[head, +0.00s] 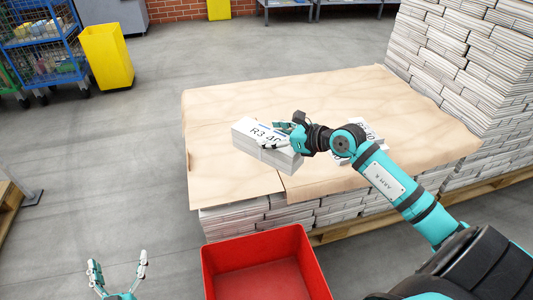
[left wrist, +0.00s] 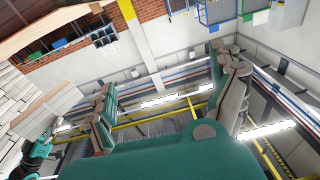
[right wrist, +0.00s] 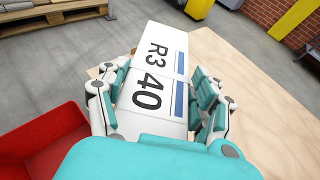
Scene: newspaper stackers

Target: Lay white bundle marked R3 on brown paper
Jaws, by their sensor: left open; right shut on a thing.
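The white bundle marked R3 40 (head: 258,149) is in my right gripper (head: 283,133), over the left part of the brown paper (head: 232,103). In the right wrist view the bundle (right wrist: 152,75) lies between both fingers, its label facing up. I cannot tell whether its underside touches the paper. A second white bundle with a partly hidden label (head: 373,132) lies on the paper behind my right arm. My left gripper (head: 119,272) is open and empty, low at the front left, away from the paper.
A red bin (head: 306,262) stands in front of the pallet stack. Tall stacks of bundles (head: 470,60) rise at the right. A yellow bin (head: 107,57) and blue wire cart (head: 42,50) stand back left. The paper's back middle is bare.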

